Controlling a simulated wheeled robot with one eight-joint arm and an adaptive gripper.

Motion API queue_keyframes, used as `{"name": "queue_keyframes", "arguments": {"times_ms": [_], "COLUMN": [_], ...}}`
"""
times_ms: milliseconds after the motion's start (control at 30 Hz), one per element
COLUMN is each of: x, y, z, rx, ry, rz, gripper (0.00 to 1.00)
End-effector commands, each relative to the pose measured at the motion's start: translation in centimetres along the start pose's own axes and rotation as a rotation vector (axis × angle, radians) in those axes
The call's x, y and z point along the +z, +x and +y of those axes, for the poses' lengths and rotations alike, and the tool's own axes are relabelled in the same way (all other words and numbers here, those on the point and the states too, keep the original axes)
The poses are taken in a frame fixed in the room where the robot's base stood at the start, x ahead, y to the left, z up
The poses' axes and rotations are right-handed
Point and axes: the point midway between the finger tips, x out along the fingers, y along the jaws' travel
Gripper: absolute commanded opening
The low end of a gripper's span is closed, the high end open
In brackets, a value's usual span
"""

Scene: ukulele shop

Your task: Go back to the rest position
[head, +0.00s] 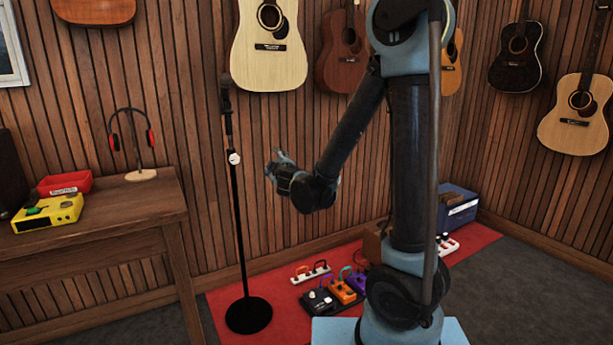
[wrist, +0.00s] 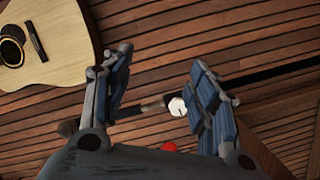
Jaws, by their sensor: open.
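My gripper (head: 279,170) is at the end of my bent arm, raised in mid-air to the right of a black microphone stand (head: 238,220) in the head view. It also shows in the wrist view (wrist: 165,85), where its two fingers are spread apart. Nothing is held between them. The stand's pole and white clamp (wrist: 177,106) show behind the fingers in the wrist view, and I cannot tell how far off they are.
A wooden table (head: 110,215) at left bears a yellow box (head: 48,212), a red tray (head: 65,183) and headphones on a stand (head: 133,140). Several pedals (head: 340,290) lie on a red mat (head: 270,295). Guitars (head: 270,45) hang on the wall. A blue box (head: 458,208) stands behind my arm.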

Motion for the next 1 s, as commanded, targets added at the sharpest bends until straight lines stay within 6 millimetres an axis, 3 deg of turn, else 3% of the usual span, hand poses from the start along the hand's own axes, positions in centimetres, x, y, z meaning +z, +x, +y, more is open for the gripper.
{"name": "queue_keyframes", "arguments": {"times_ms": [33,200,500,800,1000], "x": [2.1,8.5,18.7,26.2,29.2], "y": [-0.5,-2.6,-9.0,-17.7,-24.0], "z": [1.4,4.5,7.4,6.8,4.8], "rx": [0.005,0.005,-0.021,-0.086,-0.153], "ry": [0.028,0.131,0.315,0.509,0.649], "rz": [-0.053,-0.23,-0.533,-0.809,-0.971], "gripper": [0.54,0.54,0.54,0.54,0.54]}}
